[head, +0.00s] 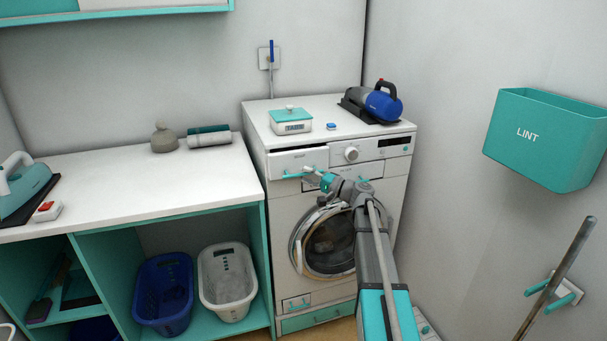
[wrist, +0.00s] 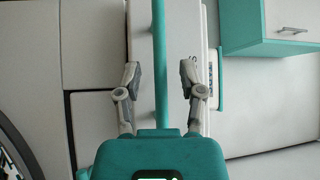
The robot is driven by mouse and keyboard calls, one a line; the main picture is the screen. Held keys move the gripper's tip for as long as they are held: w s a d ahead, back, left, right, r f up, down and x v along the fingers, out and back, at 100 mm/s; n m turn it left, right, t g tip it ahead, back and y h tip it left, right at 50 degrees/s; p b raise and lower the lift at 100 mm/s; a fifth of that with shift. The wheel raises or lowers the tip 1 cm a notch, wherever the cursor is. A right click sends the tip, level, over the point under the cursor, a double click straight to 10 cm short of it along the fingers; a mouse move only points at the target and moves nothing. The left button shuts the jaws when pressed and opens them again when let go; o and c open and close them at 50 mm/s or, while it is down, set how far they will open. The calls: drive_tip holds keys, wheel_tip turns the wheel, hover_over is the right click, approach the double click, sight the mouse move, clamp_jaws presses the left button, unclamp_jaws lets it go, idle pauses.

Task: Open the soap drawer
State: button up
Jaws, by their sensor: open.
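The soap drawer (head: 290,160) is the white panel at the upper left of the washing machine's front. Its teal bar handle (head: 291,176) runs along its front. In the wrist view the drawer front (wrist: 177,35) fills the middle, and the handle (wrist: 158,60) runs upright through the picture. My gripper (head: 316,176) is at the handle's right part in the head view. In the wrist view my gripper (wrist: 161,78) is open, with one finger on each side of the handle and visible gaps to both.
The washing machine (head: 283,235) has a round door (head: 329,243) below the drawer and a dial (head: 351,154) to its right. A counter (head: 110,185) adjoins at left; a lint bin (head: 545,140) hangs right.

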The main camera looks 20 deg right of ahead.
drive_tip(key=shift+x, duration=0.75)
clamp_jaws()
